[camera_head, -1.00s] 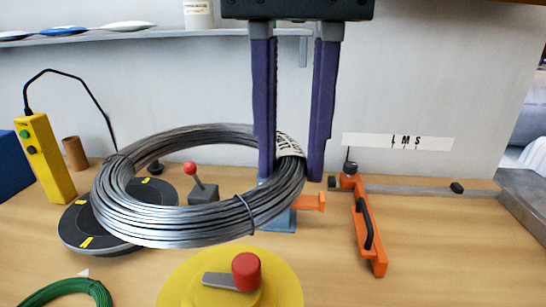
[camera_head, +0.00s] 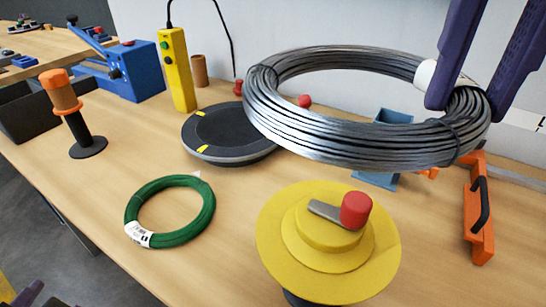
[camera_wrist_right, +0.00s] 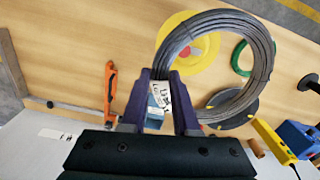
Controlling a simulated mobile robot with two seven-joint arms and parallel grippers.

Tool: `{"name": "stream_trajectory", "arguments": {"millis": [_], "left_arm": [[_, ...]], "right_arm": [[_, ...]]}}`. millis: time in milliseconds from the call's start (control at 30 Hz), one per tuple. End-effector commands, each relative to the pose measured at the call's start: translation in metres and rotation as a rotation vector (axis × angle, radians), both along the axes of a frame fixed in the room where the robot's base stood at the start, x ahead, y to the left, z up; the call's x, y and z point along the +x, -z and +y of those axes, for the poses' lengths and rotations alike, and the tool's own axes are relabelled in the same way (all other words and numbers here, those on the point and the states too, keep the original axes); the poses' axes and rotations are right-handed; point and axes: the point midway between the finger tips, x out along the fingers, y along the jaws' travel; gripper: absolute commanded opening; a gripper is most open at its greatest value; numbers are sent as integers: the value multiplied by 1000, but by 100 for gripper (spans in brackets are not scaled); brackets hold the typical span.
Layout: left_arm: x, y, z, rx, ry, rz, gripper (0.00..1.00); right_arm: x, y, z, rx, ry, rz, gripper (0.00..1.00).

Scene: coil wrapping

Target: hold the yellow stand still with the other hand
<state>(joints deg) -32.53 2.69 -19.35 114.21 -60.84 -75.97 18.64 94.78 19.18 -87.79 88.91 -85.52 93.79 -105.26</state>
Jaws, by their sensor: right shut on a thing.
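The yellow stand (camera_head: 280,235), a stepped disc with a red knob (camera_head: 356,210) and a grey lever, is at the front of the bench in the head view. It also shows through the coil in the wrist view (camera_wrist_right: 203,50). My right gripper (camera_head: 468,105) is shut on the grey wire coil (camera_head: 340,140) at its right side and holds it above the bench, behind the stand. Dark purple tips of my left gripper (camera_head: 42,297) show at the bottom left corner, well apart from the stand. Their opening is unclear.
A green coil (camera_head: 208,205) lies left of the stand. Behind it are a black turntable (camera_head: 215,130), a yellow control box (camera_head: 177,70) and a blue machine (camera_head: 135,72). An orange-topped post (camera_head: 75,115) stands at left; an orange clamp (camera_head: 480,220) lies at right.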

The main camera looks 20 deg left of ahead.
Motion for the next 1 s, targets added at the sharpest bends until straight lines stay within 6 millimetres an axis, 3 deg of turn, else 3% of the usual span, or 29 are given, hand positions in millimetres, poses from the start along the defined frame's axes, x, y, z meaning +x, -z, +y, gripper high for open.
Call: {"name": "stream_trajectory", "arguments": {"millis": [167, 267, 500, 700, 867, 1000], "left_arm": [[19, -16, -18, 259, 187, -94, 49], [31, -26, -44, 381, 334, -158, 49], [45, -38, -135, 577, 737, -304, 49], [38, -39, -193, 641, 970, -379, 49], [37, -38, -211, 657, 1039, -401, 49], [52, -39, -211, 661, 1042, -407, 49]], "right_arm": [[0, -1, 0, 3, 0, -1, 0], [0, -1, 0, 3, 0, -1, 0], [0, -1, 0, 3, 1, -2, 0], [0, -1, 0, 3, 0, -2, 0], [0, -1, 0, 3, 0, -2, 0], [0, -1, 0, 3, 0, -2, 0]]}}
